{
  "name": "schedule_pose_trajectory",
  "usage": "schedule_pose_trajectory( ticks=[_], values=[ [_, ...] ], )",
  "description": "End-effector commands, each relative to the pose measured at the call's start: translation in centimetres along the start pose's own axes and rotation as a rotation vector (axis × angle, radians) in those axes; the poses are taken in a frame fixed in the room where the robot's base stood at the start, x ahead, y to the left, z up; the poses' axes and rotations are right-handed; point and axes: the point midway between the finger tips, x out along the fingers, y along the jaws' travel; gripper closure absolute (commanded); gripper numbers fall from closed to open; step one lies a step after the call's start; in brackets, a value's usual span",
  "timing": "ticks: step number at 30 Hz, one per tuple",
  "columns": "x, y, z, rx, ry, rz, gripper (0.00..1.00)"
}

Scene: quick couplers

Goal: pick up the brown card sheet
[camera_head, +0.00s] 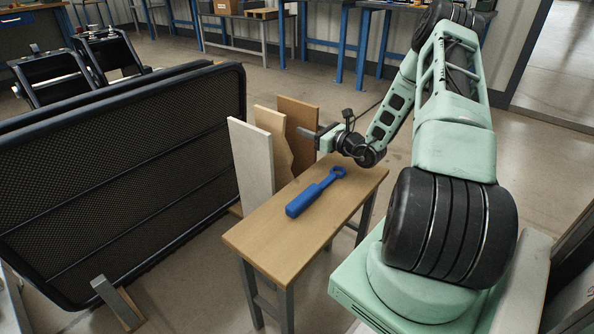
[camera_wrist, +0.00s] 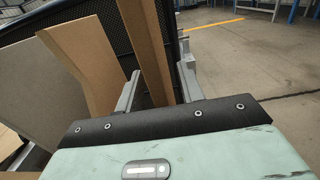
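The brown card sheet (camera_head: 298,122) stands upright at the back of a row of three sheets, beyond the small wooden table. My gripper (camera_head: 318,132) is at its right edge, at about mid-height. In the wrist view my gripper (camera_wrist: 158,90) is open, and the brown sheet (camera_wrist: 146,40) stands edge-on between the two fingers. I see a gap on each side of it, so neither finger appears to touch it. Its lower part is hidden behind the table in the head view and by the gripper body in the wrist view.
A tan sheet with a jagged edge (camera_head: 273,142) and a pale grey sheet (camera_head: 250,160) stand in front of the brown one. A blue tool (camera_head: 315,193) lies on the wooden table (camera_head: 275,245). A black mesh panel (camera_head: 120,185) stands at the left. Floor is clear behind.

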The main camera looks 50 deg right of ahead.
Motion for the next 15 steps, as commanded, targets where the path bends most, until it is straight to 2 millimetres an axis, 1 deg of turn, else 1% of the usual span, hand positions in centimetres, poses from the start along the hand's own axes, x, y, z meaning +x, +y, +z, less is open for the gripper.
schedule_pose_trajectory(
  ticks=[1,4,7,12,14,15],
  values=[
    [0.9,0.0,-0.5,-0.002,-0.002,0.002,0.62],
    [2.2,0.0,-0.3,-0.001,-0.002,0.002,0.62],
    [2.7,-0.1,-0.2,0.0,-0.001,-0.001,0.62],
    [2.6,0.0,-0.1,0.0,-0.001,-0.001,0.62],
    [2.6,0.0,-0.1,0.0,-0.001,-0.001,0.79],
    [2.6,0.0,-0.1,0.0,-0.001,-0.001,0.9]
  ],
)
